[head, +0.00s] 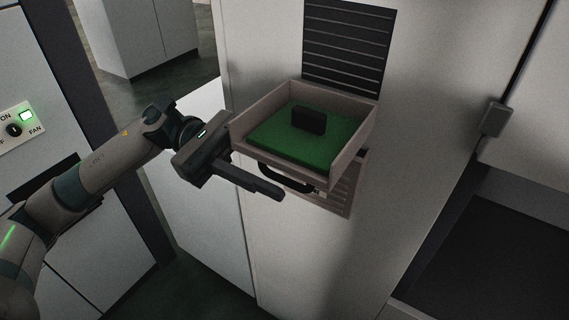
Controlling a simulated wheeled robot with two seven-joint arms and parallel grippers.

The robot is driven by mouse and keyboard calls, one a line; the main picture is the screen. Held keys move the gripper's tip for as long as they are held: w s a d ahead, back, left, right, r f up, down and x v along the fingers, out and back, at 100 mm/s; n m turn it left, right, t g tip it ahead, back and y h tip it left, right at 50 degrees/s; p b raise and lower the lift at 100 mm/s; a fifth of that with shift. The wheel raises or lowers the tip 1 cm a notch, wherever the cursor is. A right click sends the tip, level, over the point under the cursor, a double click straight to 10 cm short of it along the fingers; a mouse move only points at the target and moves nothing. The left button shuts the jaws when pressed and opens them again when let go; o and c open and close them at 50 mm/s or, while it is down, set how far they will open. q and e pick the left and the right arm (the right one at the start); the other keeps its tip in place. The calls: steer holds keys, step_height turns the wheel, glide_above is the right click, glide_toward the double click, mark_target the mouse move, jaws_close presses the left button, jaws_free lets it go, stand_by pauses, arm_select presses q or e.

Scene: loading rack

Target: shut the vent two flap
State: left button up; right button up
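My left gripper (262,184) is in front of the white cabinet, at the left front corner of a pulled-out drawer. One dark finger shows clearly, pointing right near the drawer's black handle (286,180). I cannot tell whether it touches the handle or whether the fingers are apart. A dark slatted vent (345,45) is on the cabinet face above the drawer. I see no readable "vent two" label and cannot tell which one is the flap. My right gripper is out of view.
The open drawer (362,140) juts out from the cabinet and has a green lining with a black block (308,120) on it. A fan switch panel (16,126) with a lit green lamp is at the far left. A dark recess (490,255) is at the lower right.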

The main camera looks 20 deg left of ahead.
arm_select(q)
steer(key=shift+p+x, duration=0.3)
steer(key=shift+x, duration=0.75)
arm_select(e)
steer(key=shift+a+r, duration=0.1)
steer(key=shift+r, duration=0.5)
arm_select(q)
steer(key=shift+c, duration=0.7)
jaws_close()
